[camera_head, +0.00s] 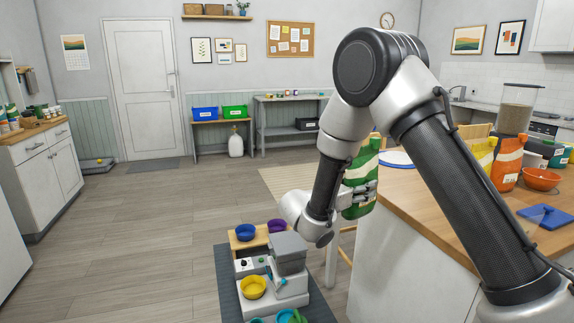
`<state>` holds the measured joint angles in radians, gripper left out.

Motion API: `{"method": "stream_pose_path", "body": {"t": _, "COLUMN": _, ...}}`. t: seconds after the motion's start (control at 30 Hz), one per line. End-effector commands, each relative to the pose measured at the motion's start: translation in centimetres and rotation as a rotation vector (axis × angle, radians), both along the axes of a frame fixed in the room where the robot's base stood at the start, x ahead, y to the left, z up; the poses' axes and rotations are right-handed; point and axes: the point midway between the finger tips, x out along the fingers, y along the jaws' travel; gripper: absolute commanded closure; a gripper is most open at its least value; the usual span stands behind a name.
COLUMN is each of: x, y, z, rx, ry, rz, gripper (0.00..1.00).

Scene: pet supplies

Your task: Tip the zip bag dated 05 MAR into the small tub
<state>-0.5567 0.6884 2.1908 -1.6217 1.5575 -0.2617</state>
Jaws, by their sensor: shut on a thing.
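No date can be read on the bag from here. An orange bag (507,170) and a yellow bag (482,157) stand on the counter at right; their print is too small to read. I cannot tell which container is the small tub; dark and green containers at the far right are partly hidden.
The wooden counter (425,196) bears an orange bowl (541,179), a blue flat item (545,216), a blue-rimmed white plate (397,159) and a clear dispenser (517,107). A machine with a yellow bowl (253,288) stands low in front.

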Motion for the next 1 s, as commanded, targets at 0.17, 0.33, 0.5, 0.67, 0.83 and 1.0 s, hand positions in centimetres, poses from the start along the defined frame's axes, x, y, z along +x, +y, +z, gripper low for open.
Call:
{"method": "stream_pose_path", "body": {"t": 0.17, "x": -0.8, "y": -1.9, "z": -5.8, "rx": -0.006, "ry": 0.01, "rz": 0.071, "gripper": 0.78}}
{"method": "stream_pose_path", "body": {"t": 0.33, "x": -2.4, "y": -4.6, "z": -11.3, "rx": -0.004, "ry": 0.009, "rz": 0.1, "gripper": 0.79}}
{"method": "stream_pose_path", "body": {"t": 0.5, "x": -3.5, "y": -6.9, "z": -14.0, "rx": 0.0, "ry": 0.002, "rz": 0.074, "gripper": 0.79}}
{"method": "stream_pose_path", "body": {"t": 0.67, "x": -3.6, "y": -7.5, "z": -14.2, "rx": 0.001, "ry": -0.001, "rz": 0.062, "gripper": 0.79}}
{"method": "stream_pose_path", "body": {"t": 0.83, "x": -3.6, "y": -7.5, "z": -14.2, "rx": 0.001, "ry": -0.001, "rz": 0.062, "gripper": 0.79}}
{"method": "stream_pose_path", "body": {"t": 1.0, "x": -3.6, "y": -7.5, "z": -14.2, "rx": 0.0, "ry": 0.0, "rz": 0.062, "gripper": 0.79}}
